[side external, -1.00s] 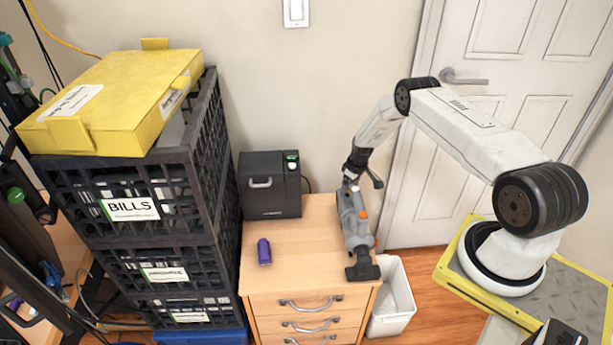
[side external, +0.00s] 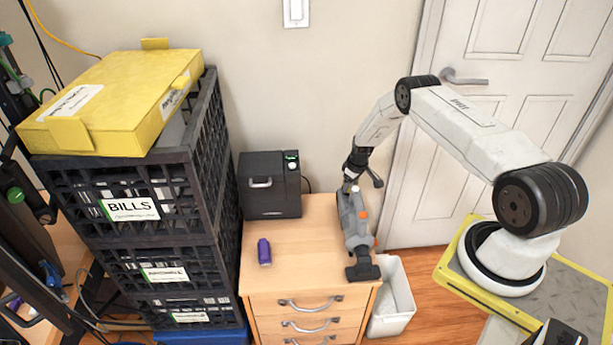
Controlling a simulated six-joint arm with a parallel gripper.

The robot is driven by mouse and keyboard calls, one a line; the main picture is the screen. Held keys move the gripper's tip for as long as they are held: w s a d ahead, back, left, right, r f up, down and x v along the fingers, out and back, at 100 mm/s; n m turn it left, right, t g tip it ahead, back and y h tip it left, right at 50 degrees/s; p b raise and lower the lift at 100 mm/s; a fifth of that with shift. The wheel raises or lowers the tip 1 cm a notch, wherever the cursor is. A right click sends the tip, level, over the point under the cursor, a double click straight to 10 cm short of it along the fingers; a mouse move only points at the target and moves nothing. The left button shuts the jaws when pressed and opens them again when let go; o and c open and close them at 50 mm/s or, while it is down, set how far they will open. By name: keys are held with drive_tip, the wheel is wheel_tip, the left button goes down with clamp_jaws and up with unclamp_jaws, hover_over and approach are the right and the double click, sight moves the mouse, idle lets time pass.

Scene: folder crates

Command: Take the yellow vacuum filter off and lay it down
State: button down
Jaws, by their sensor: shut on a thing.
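A grey and black handheld vacuum (side external: 355,222) with an orange button lies along the right side of the wooden drawer cabinet top. Its wide black foot (side external: 363,272) is at the front edge. A purple cylinder (side external: 264,252) stands or lies on the left part of the cabinet top; I cannot tell whether it belongs to the vacuum. No yellow filter can be made out. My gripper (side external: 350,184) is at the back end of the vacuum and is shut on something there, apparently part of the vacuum. The fingertips are small and partly hidden.
A black box (side external: 270,184) with a handle stands at the back of the cabinet (side external: 300,232). Stacked black crates (side external: 225,215) with a yellow folder box (side external: 115,100) on top rise at the left. A white bin (side external: 393,300) stands at the right. The cabinet top's middle is clear.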

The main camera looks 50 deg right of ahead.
drive_tip(key=shift+r, duration=1.45)
idle(0.3)
drive_tip(key=shift+r, duration=0.65)
drive_tip(key=shift+r, duration=0.1)
drive_tip(key=shift+r, duration=2.2)
drive_tip(key=shift+a+r, duration=0.15)
drive_tip(key=shift+r, duration=0.15)
drive_tip(key=s+a+n, duration=0.1)
drive_tip(key=a+n, duration=0.4)
drive_tip(key=a, duration=1.9)
wheel_tip(320, 180, down, 11)
drive_tip(key=shift+d+y, duration=0.3)
